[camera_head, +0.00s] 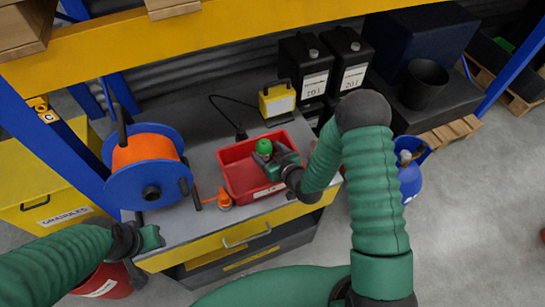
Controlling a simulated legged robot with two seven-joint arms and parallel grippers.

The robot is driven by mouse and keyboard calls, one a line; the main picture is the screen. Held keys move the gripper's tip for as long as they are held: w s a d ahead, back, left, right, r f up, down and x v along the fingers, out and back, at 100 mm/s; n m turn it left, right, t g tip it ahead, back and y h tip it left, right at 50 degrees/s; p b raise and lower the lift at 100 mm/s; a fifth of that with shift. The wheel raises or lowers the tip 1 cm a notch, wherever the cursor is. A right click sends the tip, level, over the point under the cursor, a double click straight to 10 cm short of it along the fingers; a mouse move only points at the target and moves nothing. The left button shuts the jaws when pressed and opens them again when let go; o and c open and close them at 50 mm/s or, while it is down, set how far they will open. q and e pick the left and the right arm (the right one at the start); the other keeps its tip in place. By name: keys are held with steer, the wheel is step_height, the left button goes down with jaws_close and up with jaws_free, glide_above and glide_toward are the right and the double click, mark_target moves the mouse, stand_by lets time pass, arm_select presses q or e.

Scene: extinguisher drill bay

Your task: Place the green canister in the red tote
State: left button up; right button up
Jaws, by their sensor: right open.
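The red tote (232,182) sits on the grey worktop. The green canister (264,146) shows its rounded green top inside the tote's outline, towards the back; its lower part is hidden by my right gripper. My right gripper (268,158) is over the tote, open, with its fingers close around or beside the canister; I cannot tell whether they touch it. My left gripper (152,238) is at the worktop's front left, away from the tote; its jaws are too unclear to read.
An orange cable reel with blue sides (148,165) stands left of the tote, with a small orange item (224,199) between them. A yellow lamp (277,101) and black jugs (305,65) stand behind. A yellow shelf beam (200,35) crosses above. A blue cylinder (410,176) stands on the right.

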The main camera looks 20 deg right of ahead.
steer(key=s, duration=0.1)
steer(key=s+d, duration=0.1)
steer(key=s+d+b, duration=0.1)
steer(key=shift+s+r, duration=0.2)
steer(key=shift+r, duration=0.15)
steer(key=v, duration=0.5)
steer(key=shift+d+r, duration=0.15)
steer(key=shift+r, duration=0.05)
arm_select(q)
steer(key=p, duration=0.1)
steer(key=r, duration=0.1)
steer(key=r+p, duration=0.1)
steer(key=shift+w+d+r+p, duration=0.25)
steer(key=shift+w+d+p, duration=0.1)
steer(key=shift+d, duration=0.05)
arm_select(e)
steer(key=s+r+m+g+h, duration=0.1)
steer(key=s+r+g, duration=0.3)
steer(key=s, duration=0.3)
steer(key=s+a+r+m+g+h, duration=0.1)
steer(key=s+r+g, duration=0.4)
steer(key=s+g, duration=0.1)
steer(key=shift+s+r+g, duration=0.3)
steer(key=shift+s, duration=0.3)
